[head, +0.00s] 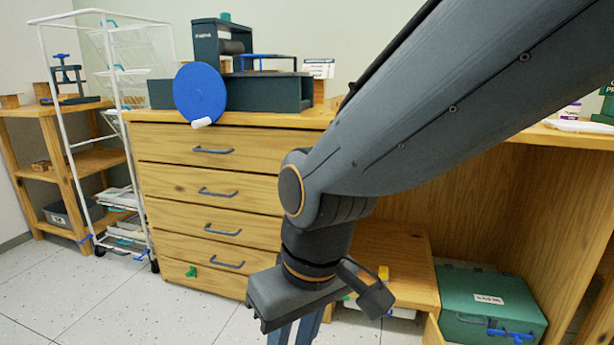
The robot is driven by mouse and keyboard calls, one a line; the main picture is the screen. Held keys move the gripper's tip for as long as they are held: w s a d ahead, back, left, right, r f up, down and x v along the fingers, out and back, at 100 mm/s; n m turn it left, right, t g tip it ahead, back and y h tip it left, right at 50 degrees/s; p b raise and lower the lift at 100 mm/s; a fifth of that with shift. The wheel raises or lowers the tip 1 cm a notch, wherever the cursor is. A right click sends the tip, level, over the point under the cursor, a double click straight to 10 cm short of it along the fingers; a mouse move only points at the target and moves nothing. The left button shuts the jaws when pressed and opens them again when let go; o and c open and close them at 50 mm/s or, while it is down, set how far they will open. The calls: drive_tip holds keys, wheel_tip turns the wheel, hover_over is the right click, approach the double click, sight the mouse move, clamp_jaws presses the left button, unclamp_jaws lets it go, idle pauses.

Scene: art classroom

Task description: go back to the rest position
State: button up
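My arm reaches in from the upper right of the head view and bends down at its elbow-like joint. My gripper (294,338) hangs at the bottom edge, pointing down, in front of the lower part of the wooden drawer cabinet (205,178). Its fingers run out of the picture, so their tips are hidden. I cannot tell whether they are open or shut, and I see nothing held between them.
A press with a blue wheel (200,94) stands on the cabinet. A white wire rack (72,135) and a wooden shelf (98,160) are at left. A green box (487,305) sits low at right beside a wooden ledge (385,262). Tiled floor (70,290) is clear at lower left.

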drive_tip(key=s+d+r+p, duration=0.1)
drive_tip(key=s+r, duration=0.1)
drive_tip(key=s, duration=0.3)
drive_tip(key=d+r+m+p, duration=0.2)
drive_tip(key=d+r+p, duration=0.4)
drive_tip(key=r+p, duration=0.3)
drive_tip(key=d+r+m+h+p, duration=0.1)
drive_tip(key=d+r+p, duration=0.6)
drive_tip(key=p, duration=0.8)
drive_tip(key=d+r+m+h+p, duration=0.1)
drive_tip(key=d+r+m+p, duration=0.3)
drive_tip(key=d+r+p, duration=0.3)
drive_tip(key=shift+d+r+g+p, duration=0.25)
drive_tip(key=shift+r+g+p, duration=0.15)
drive_tip(key=shift+r+p, duration=2.5)
drive_tip(key=shift+a+f, duration=0.15)
drive_tip(key=shift+f, duration=0.15)
